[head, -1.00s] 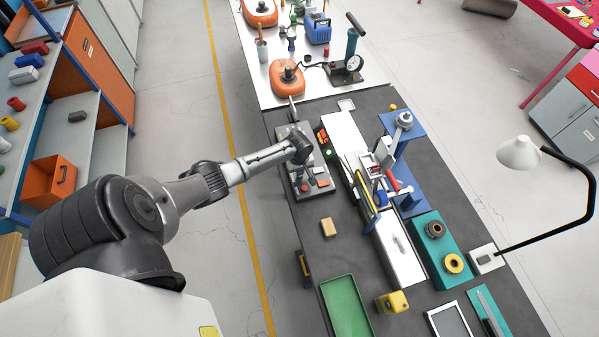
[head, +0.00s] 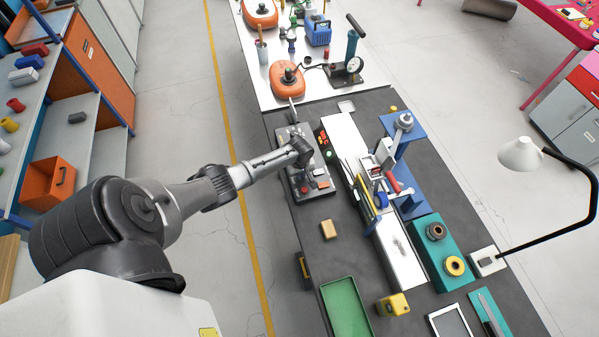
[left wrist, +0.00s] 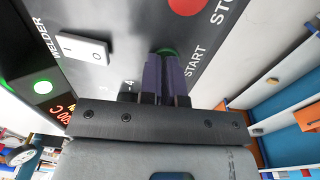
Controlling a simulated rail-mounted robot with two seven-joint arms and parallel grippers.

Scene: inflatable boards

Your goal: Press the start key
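The grey control panel (head: 296,178) lies on the dark bench mat in the head view. In the left wrist view, a thin part of the green start key (left wrist: 168,51) shows beside the word START. My left gripper (left wrist: 167,60) has its two dark fingers together with nothing between them. The fingertips are over the start key and cover most of it. I cannot tell whether they touch it. In the head view, my left gripper (head: 303,160) is mostly hidden by its own wrist above the panel. My right gripper is in neither view.
The red stop key (left wrist: 187,4) is close to the start key. A white rocker switch (left wrist: 82,48) sits on the same panel, near the word WELDER. The white welder (head: 345,140) with a lit display stands right beside the panel. A tan block (head: 328,229) lies in front.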

